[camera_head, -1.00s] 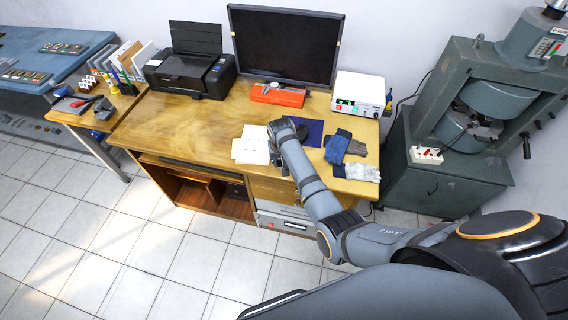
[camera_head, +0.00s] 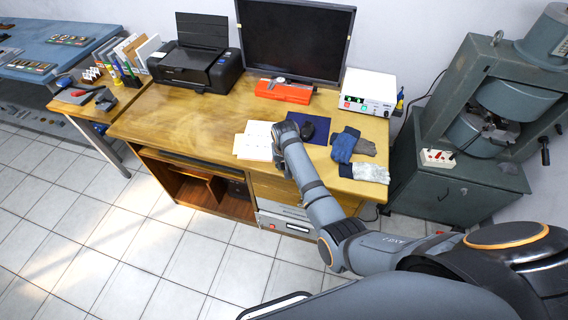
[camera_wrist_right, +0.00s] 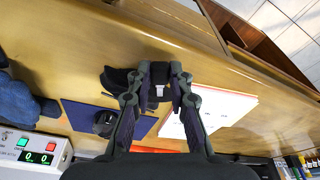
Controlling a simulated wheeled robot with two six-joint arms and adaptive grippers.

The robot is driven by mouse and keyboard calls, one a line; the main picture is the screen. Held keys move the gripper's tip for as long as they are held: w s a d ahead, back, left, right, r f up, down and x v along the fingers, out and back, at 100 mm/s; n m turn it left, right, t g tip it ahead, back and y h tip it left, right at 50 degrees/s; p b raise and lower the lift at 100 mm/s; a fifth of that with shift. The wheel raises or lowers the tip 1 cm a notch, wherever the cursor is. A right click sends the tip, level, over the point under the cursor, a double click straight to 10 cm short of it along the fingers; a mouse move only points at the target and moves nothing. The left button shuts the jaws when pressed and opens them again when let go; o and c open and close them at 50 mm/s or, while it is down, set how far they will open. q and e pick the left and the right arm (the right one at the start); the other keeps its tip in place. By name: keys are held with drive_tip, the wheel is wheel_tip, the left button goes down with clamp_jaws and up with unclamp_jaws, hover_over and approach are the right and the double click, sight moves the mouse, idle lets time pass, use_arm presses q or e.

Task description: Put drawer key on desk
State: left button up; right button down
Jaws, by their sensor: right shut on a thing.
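My right gripper (camera_wrist_right: 160,82) is shut on a small pale thing (camera_wrist_right: 159,91) between its fingertips in the right wrist view. It may be the drawer key, but it is too small and too covered to tell. In the head view the right gripper (camera_head: 278,160) is over the front part of the wooden desk (camera_head: 190,125), largely hidden by my own wrist. A dark shape lies on the desk beside the fingertips in the wrist view; I cannot tell whether it is shadow. My left gripper is not in view.
White papers (camera_head: 254,141) lie left of the gripper; a blue mat (camera_head: 321,127) with a black mouse (camera_head: 307,131) and gloves (camera_head: 343,145) lie right. A monitor (camera_head: 294,40), printer (camera_head: 194,66) and white box (camera_head: 367,90) stand behind. The desk's left half is clear.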

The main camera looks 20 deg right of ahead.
drive_tip(key=c, duration=1.2)
unclamp_jaws()
drive_tip(key=shift+f, duration=0.1)
drive_tip(key=v, duration=1.2)
drive_tip(key=shift+w+r, duration=0.1)
drive_tip(key=shift+r, duration=0.35)
